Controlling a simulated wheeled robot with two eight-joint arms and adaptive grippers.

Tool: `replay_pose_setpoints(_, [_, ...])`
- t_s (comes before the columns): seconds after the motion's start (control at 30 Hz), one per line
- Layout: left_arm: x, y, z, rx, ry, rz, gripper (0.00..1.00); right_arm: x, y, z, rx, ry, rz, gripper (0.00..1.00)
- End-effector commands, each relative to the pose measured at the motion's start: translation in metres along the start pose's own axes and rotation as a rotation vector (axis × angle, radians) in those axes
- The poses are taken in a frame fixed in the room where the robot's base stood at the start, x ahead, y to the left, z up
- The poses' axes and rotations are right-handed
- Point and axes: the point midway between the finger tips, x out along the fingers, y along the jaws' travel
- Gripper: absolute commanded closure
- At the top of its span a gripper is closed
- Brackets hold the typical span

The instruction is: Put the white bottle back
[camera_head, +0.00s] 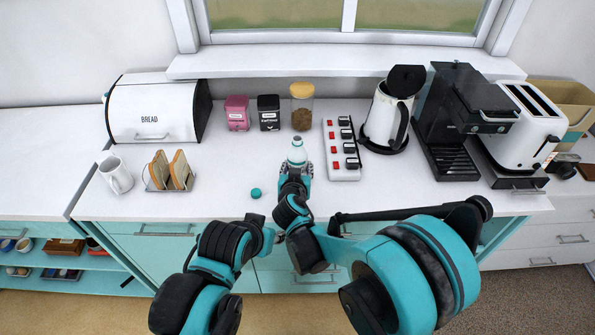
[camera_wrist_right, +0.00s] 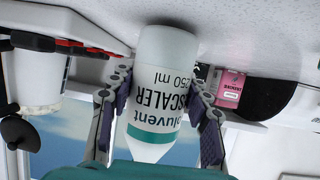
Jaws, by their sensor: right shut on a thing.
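The white bottle (camera_head: 297,153) is in the middle of the counter area, in front of the jars. In the right wrist view, which is upside down, the bottle (camera_wrist_right: 160,90) carries a descaler label with a teal band. It is upright, with its base at or just above the counter; I cannot tell if it touches. My right gripper (camera_head: 296,169) is shut on its sides, one finger on each side. A small teal cap (camera_head: 256,193) lies on the counter to the left, nearer me.
A power strip (camera_head: 342,150) lies just right of the bottle. Behind stand a pink tin (camera_head: 237,113), a black tin (camera_head: 269,112) and a glass jar (camera_head: 302,107). A toast rack (camera_head: 168,172) and mug (camera_head: 116,175) are left; a kettle (camera_head: 388,112) is right. The front-left counter is mostly clear.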

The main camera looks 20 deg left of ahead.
Motion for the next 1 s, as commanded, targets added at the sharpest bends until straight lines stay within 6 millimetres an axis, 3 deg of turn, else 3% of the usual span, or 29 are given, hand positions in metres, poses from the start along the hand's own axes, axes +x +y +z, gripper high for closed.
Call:
replay_pose_setpoints(0.4, [0.0052, 0.0000, 0.0036, 0.000, 0.000, 0.000, 0.60, 0.0034, 0.0002, 0.0080, 0.000, 0.000, 0.000, 0.86])
replay_pose_setpoints(0.43, [0.0042, 0.0000, 0.0030, 0.000, 0.000, 0.000, 0.60, 0.0030, 0.0002, 0.0070, 0.000, 0.000, 0.000, 0.44])
replay_pose_setpoints(0.5, [0.0038, 0.0000, 0.0027, 0.000, 0.000, 0.000, 0.60, 0.0028, 0.0002, 0.0065, 0.000, 0.000, 0.000, 0.31])
replay_pose_setpoints(1.0, [-0.0007, 0.0000, -0.0006, 0.000, 0.000, 0.000, 0.60, 0.0004, 0.0028, -0.0001, 0.000, 0.000, 0.000, 0.31])
